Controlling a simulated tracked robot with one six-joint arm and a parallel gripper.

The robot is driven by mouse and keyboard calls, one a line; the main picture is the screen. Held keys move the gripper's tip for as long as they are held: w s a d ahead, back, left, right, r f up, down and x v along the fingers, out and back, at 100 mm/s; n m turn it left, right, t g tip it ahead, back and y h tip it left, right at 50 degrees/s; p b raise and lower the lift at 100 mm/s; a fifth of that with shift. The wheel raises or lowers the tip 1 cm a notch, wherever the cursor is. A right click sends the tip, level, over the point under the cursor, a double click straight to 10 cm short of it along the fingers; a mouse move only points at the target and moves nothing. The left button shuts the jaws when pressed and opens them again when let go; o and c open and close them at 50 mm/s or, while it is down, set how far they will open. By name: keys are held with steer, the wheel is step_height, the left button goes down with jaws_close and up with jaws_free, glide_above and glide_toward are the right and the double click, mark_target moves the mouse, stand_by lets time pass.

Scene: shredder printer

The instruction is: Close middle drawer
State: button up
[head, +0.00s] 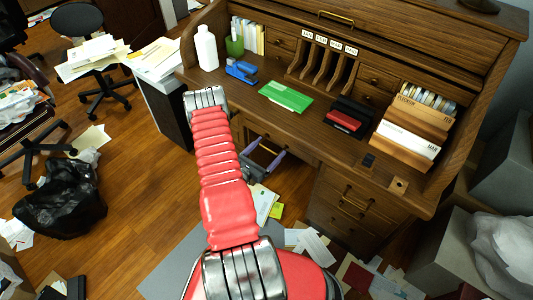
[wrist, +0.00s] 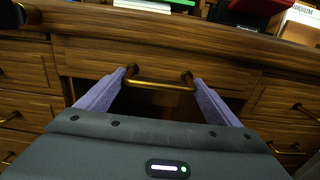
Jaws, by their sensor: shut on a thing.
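The middle drawer (wrist: 155,55) is the wide wooden front under the centre of the rolltop desk, seen in the wrist view. Its brass bar handle (wrist: 160,85) lies between the two purple fingers of my gripper (wrist: 163,76). The fingertips are at the two ends of the handle, and the jaws are shut on it. In the head view my gripper (head: 266,152) is at the desk's front edge, over the knee space. My arm hides part of the desk there. How far the drawer stands out is hard to tell.
The desktop (head: 310,130) holds a green booklet (head: 286,96), a blue stapler (head: 241,71), a white bottle (head: 207,48) and a red-and-black item (head: 347,118). Side drawers (head: 350,205) flank the knee space. Papers (head: 310,245) and a black bag (head: 60,197) litter the floor.

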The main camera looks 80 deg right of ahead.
steer(key=shift+d, duration=0.5)
steer(key=o, duration=1.2)
steer(key=shift+a, duration=0.15)
steer(key=v, duration=1.3)
steer(key=shift+w+a, duration=0.15)
steer(key=shift+a, duration=0.1)
